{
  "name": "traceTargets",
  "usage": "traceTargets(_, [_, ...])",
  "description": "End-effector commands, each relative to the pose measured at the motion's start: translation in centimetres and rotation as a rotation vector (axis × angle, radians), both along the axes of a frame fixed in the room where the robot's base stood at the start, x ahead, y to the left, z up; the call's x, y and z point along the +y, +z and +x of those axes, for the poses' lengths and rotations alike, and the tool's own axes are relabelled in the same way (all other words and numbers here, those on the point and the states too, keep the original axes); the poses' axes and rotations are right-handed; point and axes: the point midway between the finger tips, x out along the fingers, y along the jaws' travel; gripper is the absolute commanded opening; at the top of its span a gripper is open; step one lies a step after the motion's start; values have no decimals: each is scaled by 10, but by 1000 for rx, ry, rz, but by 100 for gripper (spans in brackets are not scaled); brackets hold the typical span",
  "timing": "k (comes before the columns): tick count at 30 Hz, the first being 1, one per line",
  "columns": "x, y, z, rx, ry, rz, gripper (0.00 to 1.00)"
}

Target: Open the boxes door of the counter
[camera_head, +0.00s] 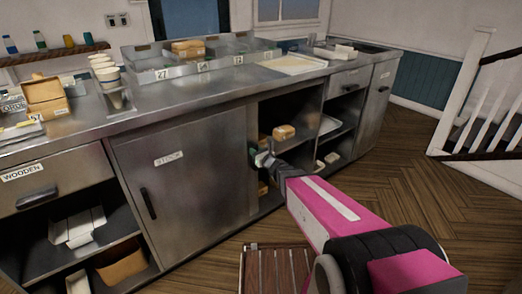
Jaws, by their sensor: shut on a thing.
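My gripper (262,158) is at the middle of the counter (215,100), at the left side of an open bay (290,112). It is shut on what looks like a dark handle, mostly hidden by the fingers. A narrow upright metal panel (253,120) stands there, between the bay and a wide door to its left. I cannot tell whether this panel is the boxes door seen nearly edge-on. The bay holds a brown item (284,132) on a shelf.
A drawer labelled WOODEN (45,180) is above open shelves at the left. Another door (377,105) closes the counter's right end. A slatted wooden piece (277,270) lies on the floor in front. Stairs (485,110) stand at the right, with clear floor between.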

Motion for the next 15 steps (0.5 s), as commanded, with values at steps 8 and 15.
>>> traceTargets(8, [4, 0, -3, -1, 0, 0, 0])
traceTargets(15, [3, 0, -3, -1, 0, 0, 40])
